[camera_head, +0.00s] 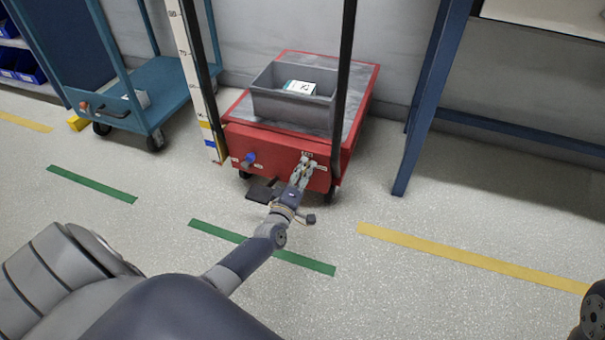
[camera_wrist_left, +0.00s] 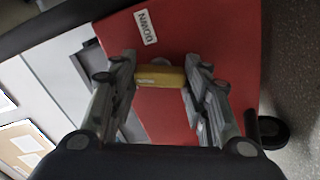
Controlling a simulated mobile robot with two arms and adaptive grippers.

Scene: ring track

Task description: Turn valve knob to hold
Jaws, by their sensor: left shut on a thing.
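A yellow knob (camera_wrist_left: 160,77), seen as a short bar, is on the red front panel of a cart (camera_head: 240,140). In the left wrist view it lies between the two fingers of my left gripper (camera_wrist_left: 160,88), which is shut on it. In the head view my left gripper (camera_head: 303,168) is at the right part of the cart's front and hides the knob. A white label (camera_wrist_left: 146,27) with dark letters, seemingly "DOWN", is near the knob. A blue knob (camera_head: 249,158) with small labels beside it is farther left on the same panel. My right gripper is not in view.
A grey bin (camera_head: 262,104) with a white box stands on the cart between dark posts. A blue trolley (camera_head: 125,110) is at the left and a blue frame leg (camera_head: 420,120) at the right. The floor in front is clear apart from painted green and yellow stripes.

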